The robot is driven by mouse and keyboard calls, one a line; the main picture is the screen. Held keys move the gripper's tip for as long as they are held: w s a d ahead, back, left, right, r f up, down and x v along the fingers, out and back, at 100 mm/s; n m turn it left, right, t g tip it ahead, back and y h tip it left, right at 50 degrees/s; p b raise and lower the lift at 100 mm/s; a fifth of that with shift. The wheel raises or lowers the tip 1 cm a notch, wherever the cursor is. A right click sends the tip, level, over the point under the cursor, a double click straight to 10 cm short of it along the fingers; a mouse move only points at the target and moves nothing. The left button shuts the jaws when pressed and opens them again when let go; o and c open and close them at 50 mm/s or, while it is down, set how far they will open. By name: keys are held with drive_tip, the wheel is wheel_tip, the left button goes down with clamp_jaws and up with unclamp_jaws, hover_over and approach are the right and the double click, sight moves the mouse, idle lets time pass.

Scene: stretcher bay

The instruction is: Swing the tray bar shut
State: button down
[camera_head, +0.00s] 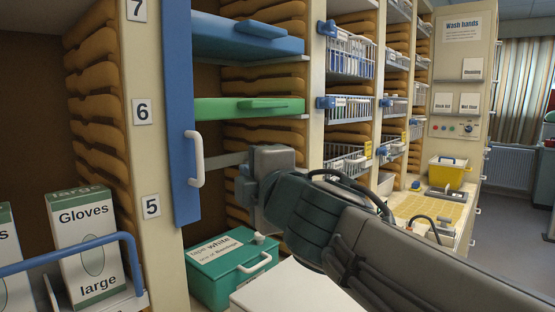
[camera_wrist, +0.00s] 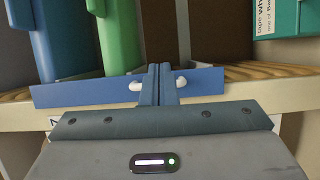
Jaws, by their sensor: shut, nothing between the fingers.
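The tray bar (camera_head: 182,110) is a long upright blue bar beside the numbered post, in front of the left ends of the trays. Its white handle (camera_head: 196,160) faces the room. My gripper (camera_head: 212,162) comes in from the right at handle height, its fingers shut and empty. In the wrist view the bar (camera_wrist: 80,92) lies across the picture, with my shut fingers (camera_wrist: 161,72) in front of the handle's middle. The handle's white ends (camera_wrist: 135,86) show on both sides of them. I cannot tell whether the fingers touch the handle or bar.
A blue tray (camera_head: 235,42) and a green tray (camera_head: 225,110) sit on wooden runners behind the bar. A teal tape box (camera_head: 215,275) stands below my gripper. Glove boxes (camera_head: 85,240) stand behind a blue rail at left. Wire baskets (camera_head: 345,105) line the shelves at right.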

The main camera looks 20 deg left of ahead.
drive_tip(key=shift+w+d+p, duration=0.25)
drive_tip(key=shift+d, duration=0.5)
drive_tip(key=shift+w+d+p, duration=0.25)
drive_tip(key=shift+w+d, duration=0.05)
drive_tip(key=shift+d, duration=0.5)
drive_tip(key=shift+w+d+p, duration=0.25)
drive_tip(key=shift+d, duration=0.5)
drive_tip(key=w+d+f+m+h+p, duration=0.1)
drive_tip(key=w+d+f+m+h, duration=0.1)
drive_tip(key=d+f+m+h, duration=0.75)
drive_tip(key=w+d+f+m+h+p, duration=0.1)
drive_tip(key=w+d+f+m+h, duration=0.2)
drive_tip(key=d+f+m, duration=0.75)
drive_tip(key=s+d+f+m+g, duration=0.3)
drive_tip(key=s+d+f+g, duration=0.1)
drive_tip(key=s+d+f, duration=0.1)
drive_tip(key=s+d+f+m+g+p, duration=0.1)
drive_tip(key=s+d+f+m+g, duration=0.3)
drive_tip(key=s, duration=0.6)
drive_tip(key=d+f+g, duration=0.1)
drive_tip(key=d+f, duration=0.1)
drive_tip(key=d, duration=0.1)
drive_tip(key=shift+s+d+h, duration=0.3)
drive_tip(key=shift+d+h, duration=0.05)
drive_tip(key=shift+d, duration=0.05)
